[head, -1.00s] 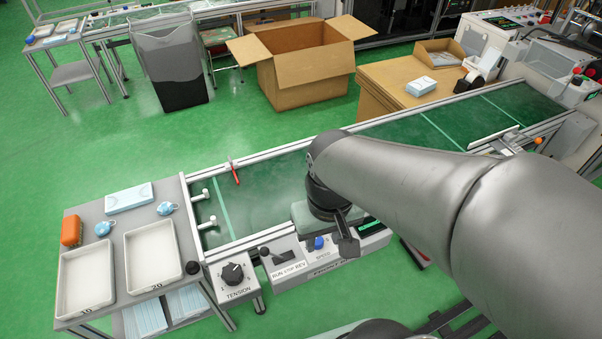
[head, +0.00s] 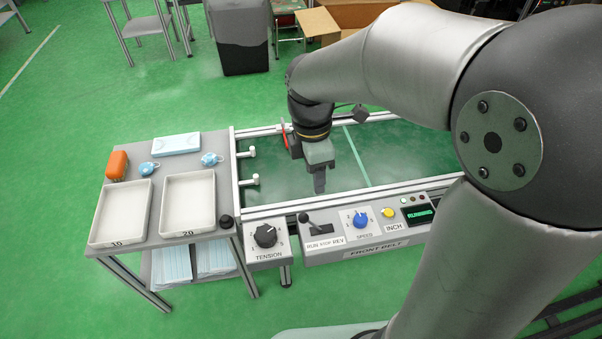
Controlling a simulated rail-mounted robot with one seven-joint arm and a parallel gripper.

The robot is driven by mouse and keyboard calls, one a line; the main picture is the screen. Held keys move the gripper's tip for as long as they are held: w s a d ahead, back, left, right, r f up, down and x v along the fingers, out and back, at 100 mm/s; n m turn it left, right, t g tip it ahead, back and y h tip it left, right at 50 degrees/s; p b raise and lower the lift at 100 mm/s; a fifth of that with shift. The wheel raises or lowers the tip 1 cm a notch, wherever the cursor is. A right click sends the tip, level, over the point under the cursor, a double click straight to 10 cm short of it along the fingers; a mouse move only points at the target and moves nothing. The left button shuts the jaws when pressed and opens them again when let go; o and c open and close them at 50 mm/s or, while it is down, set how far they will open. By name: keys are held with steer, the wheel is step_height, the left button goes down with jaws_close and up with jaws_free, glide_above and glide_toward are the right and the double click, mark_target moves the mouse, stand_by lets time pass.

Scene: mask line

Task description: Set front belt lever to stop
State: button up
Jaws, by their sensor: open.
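The front belt lever (head: 304,217) is a dark stick with a round knob on the grey FRONT BELT control panel (head: 375,250). It leans left in its slot, toward the RUN end of the RUN STOP REV label (head: 325,243). The panel display (head: 419,215) reads RUNNING in green. My gripper (head: 319,186) points down over the green belt (head: 400,148), behind the lever and slightly right of it. It appears apart from the lever. The jaws are open and empty, seen nearly edge-on.
The black tension dial (head: 265,236) is left of the lever; the blue speed dial (head: 360,219) and yellow INCH button (head: 388,213) are right. The belt's front rail (head: 300,203) lies between gripper and panel. A side table (head: 166,240) with trays stands left.

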mark_target(302, 215)
steer(key=w+a+f+n+b, duration=0.2)
steer(key=w+a+f+n, duration=0.15)
steer(key=n, duration=0.25)
steer(key=f, duration=0.5)
steer(key=s+d+f+b, duration=0.1)
steer(key=f, duration=1.1)
steer(key=shift+s+d+f+b, duration=0.15)
steer(key=shift+s+b, duration=0.2)
steer(key=shift+s, duration=0.05)
jaws_close()
